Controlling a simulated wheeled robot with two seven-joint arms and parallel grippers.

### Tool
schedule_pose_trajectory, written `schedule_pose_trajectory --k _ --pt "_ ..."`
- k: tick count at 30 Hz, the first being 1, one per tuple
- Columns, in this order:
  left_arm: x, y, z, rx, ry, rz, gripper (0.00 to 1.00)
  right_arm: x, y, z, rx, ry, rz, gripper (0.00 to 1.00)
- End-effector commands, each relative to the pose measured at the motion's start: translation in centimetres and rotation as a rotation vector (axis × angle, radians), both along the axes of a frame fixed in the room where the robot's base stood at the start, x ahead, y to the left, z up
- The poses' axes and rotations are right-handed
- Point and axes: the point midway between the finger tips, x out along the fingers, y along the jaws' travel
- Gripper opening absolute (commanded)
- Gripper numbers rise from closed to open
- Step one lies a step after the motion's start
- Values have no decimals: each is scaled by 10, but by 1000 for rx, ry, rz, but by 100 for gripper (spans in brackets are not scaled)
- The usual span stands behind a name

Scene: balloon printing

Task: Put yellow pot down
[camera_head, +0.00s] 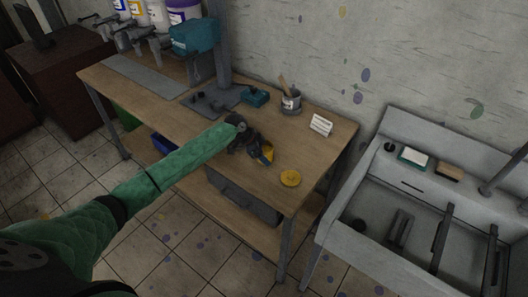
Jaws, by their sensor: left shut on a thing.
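The yellow pot (267,153) is in my left gripper (259,150), over the wooden table near its front edge. The pot looks tilted, and part of it is hidden by the dark gripper. I cannot tell whether it touches the table. The gripper is shut on the pot. A round yellow lid-like disc (291,178) lies flat on the table to the right of the pot, apart from it. My right gripper is not in view.
The wooden table (325,147) has clear room around the disc. Behind stand a teal press (194,37), a small teal box (255,96), a grey cup (291,104) with tools and a white card (321,125). A grey sink (350,243) stands to the right.

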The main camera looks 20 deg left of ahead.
Motion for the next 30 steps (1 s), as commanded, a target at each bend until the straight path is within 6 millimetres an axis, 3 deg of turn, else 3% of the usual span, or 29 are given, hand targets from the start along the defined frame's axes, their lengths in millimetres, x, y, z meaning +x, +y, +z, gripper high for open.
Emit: schedule_pose_trajectory --k 12,13,16,26,30 --pt "0 0 -3 -1 -1 -1 30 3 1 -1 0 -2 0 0" --pt "0 0 -3 0 0 -1 68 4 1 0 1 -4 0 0" --pt "0 0 -3 0 0 -1 85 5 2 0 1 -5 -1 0" --pt "0 0 0 0 0 -1 85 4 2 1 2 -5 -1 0" --pt "-2 5 6 0 -3 -1 85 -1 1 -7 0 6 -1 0"
